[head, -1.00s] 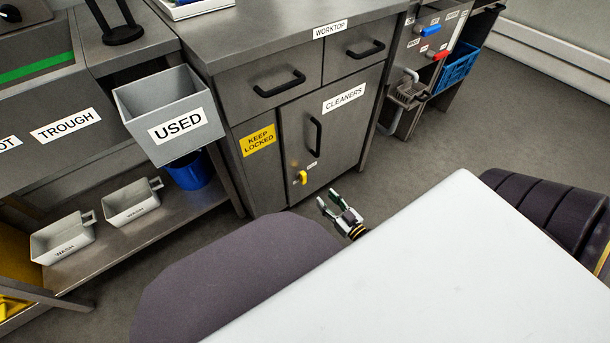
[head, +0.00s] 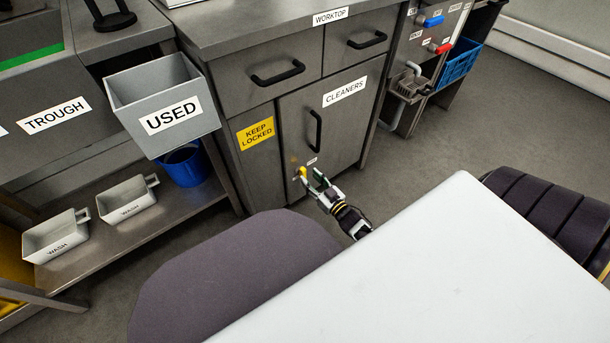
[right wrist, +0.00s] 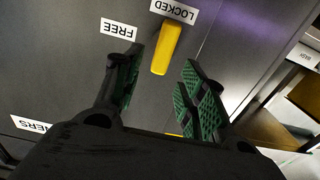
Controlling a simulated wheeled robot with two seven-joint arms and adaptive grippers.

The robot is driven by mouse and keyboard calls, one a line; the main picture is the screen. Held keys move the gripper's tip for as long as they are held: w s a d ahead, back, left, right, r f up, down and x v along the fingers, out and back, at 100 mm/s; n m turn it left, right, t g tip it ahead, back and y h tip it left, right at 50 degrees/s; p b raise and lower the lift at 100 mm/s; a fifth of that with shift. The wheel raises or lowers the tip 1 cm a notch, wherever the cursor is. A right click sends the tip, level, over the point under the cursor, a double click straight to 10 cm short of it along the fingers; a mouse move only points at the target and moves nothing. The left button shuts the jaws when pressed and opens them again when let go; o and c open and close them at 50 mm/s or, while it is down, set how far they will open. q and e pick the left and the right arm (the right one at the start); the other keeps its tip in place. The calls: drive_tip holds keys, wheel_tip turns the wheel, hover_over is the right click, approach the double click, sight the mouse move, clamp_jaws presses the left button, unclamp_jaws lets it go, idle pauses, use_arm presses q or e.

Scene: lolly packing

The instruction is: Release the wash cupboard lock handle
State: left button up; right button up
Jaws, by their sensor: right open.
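The yellow lock handle (head: 302,171) is low on the grey cupboard door labelled CLEANERS (head: 344,118). In the right wrist view the handle (right wrist: 167,48) lies lengthwise, with one end by the LOCKED label (right wrist: 174,10). The FREE label (right wrist: 118,29) is to its left. My right gripper (head: 312,182) is open at the handle, partly covering that area in the head view. In the right wrist view its fingers (right wrist: 161,68) are on either side of the handle, with gaps visible; I cannot tell the depth. My left gripper is not in view.
A grey USED bin (head: 165,105) hangs to the left. A black door handle (head: 315,130) is above the lock. Floor to the right is clear.

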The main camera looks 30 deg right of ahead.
sight(305, 173)
drive_tip(key=shift+w+a+b, duration=0.2)
drive_tip(key=shift+w+b, duration=0.5)
drive_tip(key=shift+w, duration=1.45)
clamp_jaws()
